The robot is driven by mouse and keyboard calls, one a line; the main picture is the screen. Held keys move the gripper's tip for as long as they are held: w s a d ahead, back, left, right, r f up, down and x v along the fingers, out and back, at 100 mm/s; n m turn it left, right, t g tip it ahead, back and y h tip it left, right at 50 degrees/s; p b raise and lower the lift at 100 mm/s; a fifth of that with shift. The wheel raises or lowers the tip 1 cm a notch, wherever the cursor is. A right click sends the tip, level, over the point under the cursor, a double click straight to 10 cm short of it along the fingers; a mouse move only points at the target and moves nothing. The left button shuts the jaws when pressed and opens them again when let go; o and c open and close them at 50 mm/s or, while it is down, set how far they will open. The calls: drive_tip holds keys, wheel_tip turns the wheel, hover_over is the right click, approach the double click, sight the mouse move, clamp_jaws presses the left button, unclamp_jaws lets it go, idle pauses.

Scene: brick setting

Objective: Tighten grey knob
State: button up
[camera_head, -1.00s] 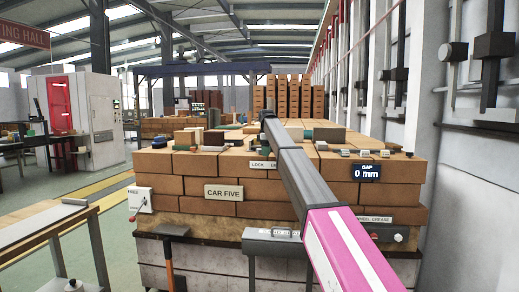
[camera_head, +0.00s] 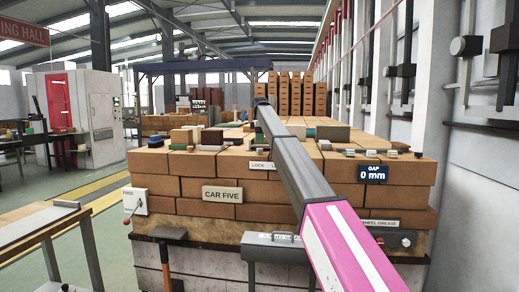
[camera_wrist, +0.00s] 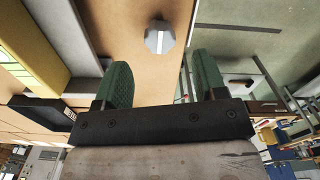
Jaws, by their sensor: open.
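A grey, many-sided knob (camera_wrist: 160,38) with a pale bar across it sits on a tan surface in the wrist view. My gripper (camera_wrist: 163,78) has two green-padded fingers spread apart, with nothing between the pads. The knob lies beyond the fingertips, roughly in line with the gap and apart from both fingers. In the head view my arm reaches forward over the brick stack (camera_head: 290,188). My fingers are hidden there, and I cannot tell which small piece is this knob.
A sign reading "CAR FIVE" (camera_head: 222,195) and a "GAP 0 mm" display (camera_head: 372,173) are on the stack's front. Small blocks lie on top. A wall with clamps (camera_head: 470,95) stands right; a bench (camera_head: 30,225) stands left. The floor between bench and stack looks clear.

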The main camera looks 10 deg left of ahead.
sight(260, 151)
wheel_tip(260, 151, down, 5)
idle(0.3)
drive_tip(key=c, duration=0.9)
drive_tip(key=shift+c, duration=0.2)
